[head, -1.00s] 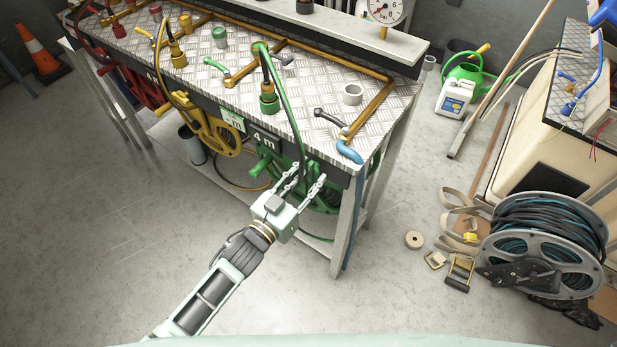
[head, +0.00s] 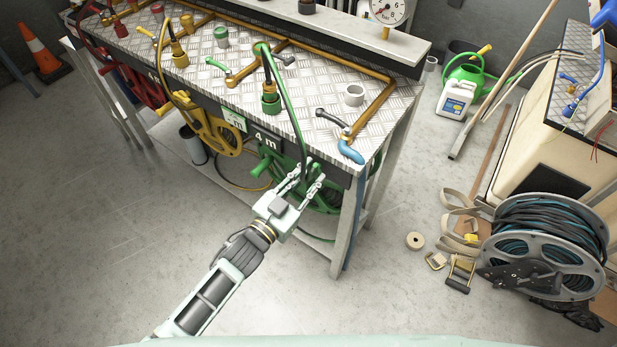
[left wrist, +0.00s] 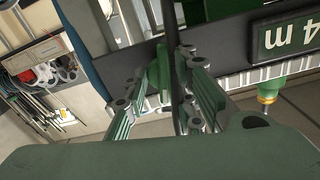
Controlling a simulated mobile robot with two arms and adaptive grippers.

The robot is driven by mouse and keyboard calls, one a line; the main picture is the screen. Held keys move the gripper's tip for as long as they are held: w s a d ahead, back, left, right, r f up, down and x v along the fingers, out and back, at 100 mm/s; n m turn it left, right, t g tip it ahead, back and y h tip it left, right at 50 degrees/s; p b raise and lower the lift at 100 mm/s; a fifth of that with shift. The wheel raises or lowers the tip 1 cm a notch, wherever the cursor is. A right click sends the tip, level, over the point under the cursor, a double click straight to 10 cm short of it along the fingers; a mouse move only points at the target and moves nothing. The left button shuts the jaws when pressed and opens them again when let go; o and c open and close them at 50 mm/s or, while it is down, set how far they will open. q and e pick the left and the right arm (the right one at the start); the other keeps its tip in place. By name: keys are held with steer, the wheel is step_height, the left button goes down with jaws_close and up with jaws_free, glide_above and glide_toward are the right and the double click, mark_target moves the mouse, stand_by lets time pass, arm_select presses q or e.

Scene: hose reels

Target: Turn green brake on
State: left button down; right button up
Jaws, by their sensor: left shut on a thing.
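The green hose reel (head: 328,196) sits under the front edge of the metal table, to the right of the 4 m sign (head: 265,139). My left gripper (head: 313,172) is at this reel, just below the table edge. In the left wrist view, its fingers (left wrist: 174,62) are shut on a green part (left wrist: 157,76), which looks like the green brake. The fingers and the dark hose (left wrist: 172,30) hide much of this part, so I cannot tell its setting. My right gripper is not in view.
A green hose (head: 284,92) hangs over the table edge beside my gripper. The yellow reel (head: 216,134) is to the left. A table leg (head: 346,222) stands close on the right. The floor in front is clear. A cable drum (head: 545,245) lies at the right.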

arm_select(q)
steer(key=m, duration=0.2)
steer(key=f+m, duration=0.1)
steer(key=m, duration=0.1)
steer(key=shift+s+d+m+b, duration=0.1)
steer(key=shift+s+m+b, duration=0.05)
steer(key=shift+m+b, duration=0.15)
steer(key=shift+a+f+m+b, duration=0.15)
steer(key=shift+m+b, duration=0.55)
steer(key=shift+m, duration=2.1)
steer(key=shift+a+m+b, duration=0.2)
steer(key=shift+m+b, duration=0.45)
steer(key=shift+m, duration=2.15)
steer(key=shift+w, duration=0.2)
